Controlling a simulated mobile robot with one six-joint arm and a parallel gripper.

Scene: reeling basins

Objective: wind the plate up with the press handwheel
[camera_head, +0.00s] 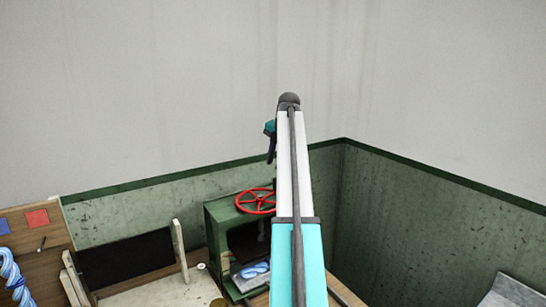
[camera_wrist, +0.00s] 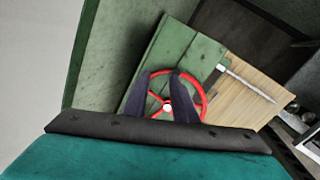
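The red handwheel (camera_head: 257,201) lies flat on top of the green press (camera_head: 221,224). In the wrist view the handwheel (camera_wrist: 205,98) shows its spokes and pale hub beyond my fingers. The press has a dark opening in front, with a blue-and-white skein (camera_head: 256,269) low in it. I cannot clearly make out the plate. My gripper (camera_wrist: 160,74) is open, with its two dark fingers apart and nothing between them. The fingers overlap the wheel in the wrist view; in the head view my gripper (camera_head: 271,141) is above the wheel, partly hidden by my arm.
A wooden bench with a dark panel (camera_head: 126,260) and pale posts stands left of the press. Farther left are a blue twisted skein (camera_head: 11,276) and red and blue squares on a board. A grey sheet (camera_head: 510,292) is at lower right. Walls meet behind the press.

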